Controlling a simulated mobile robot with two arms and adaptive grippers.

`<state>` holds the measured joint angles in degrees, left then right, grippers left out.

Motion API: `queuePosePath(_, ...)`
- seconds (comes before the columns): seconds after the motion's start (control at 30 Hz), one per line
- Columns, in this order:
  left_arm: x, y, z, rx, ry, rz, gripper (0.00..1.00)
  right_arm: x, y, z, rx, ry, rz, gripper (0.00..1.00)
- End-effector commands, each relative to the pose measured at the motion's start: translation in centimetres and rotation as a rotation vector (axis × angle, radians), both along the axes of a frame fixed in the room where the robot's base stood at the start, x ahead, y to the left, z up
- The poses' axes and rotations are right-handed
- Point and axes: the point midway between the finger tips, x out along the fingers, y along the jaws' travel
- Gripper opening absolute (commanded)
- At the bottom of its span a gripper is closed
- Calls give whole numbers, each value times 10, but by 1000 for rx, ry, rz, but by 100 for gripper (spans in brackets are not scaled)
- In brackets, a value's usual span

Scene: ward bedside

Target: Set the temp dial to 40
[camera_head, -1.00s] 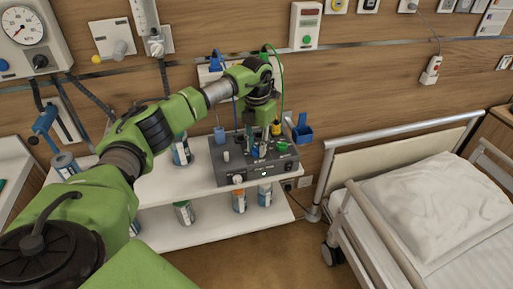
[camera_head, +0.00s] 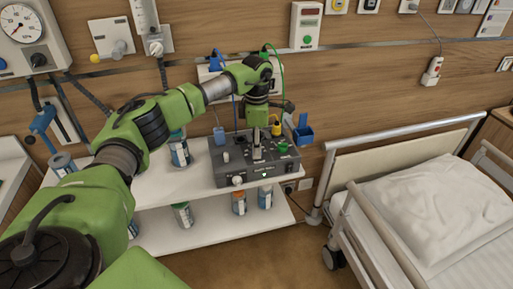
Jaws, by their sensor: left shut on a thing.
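A grey control unit (camera_head: 226,176) sits on the top shelf of the white stand, with knobs on its top and front and a small lit green spot on its front. My left gripper (camera_head: 257,157) points straight down onto the unit's top and is shut on a dial there, which its fingers hide. I cannot read the dial's label or setting. A white knob (camera_head: 237,181) is on the front left edge, and a green knob (camera_head: 283,148) is on the top right. My right gripper is not in view.
The white stand (camera_head: 150,200) holds several labelled containers. A blue holder (camera_head: 303,133) and a yellow plug (camera_head: 276,128) are behind the unit, near hanging cables. The bed rail (camera_head: 385,235) is to the right. Floor shows in front of the stand.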

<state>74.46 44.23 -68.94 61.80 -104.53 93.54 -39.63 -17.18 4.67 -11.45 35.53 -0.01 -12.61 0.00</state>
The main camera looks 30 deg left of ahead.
Motion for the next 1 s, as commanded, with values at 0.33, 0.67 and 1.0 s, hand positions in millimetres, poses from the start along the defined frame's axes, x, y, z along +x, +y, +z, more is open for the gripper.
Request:
queuePosePath(0.33,2,0,2,-1,-6,-326,1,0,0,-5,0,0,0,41)
queuePosePath(0.67,2,1,2,0,-7,-638,1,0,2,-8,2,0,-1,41)
queuePosePath(1.0,2,0,2,1,-7,-907,1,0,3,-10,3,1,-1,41)
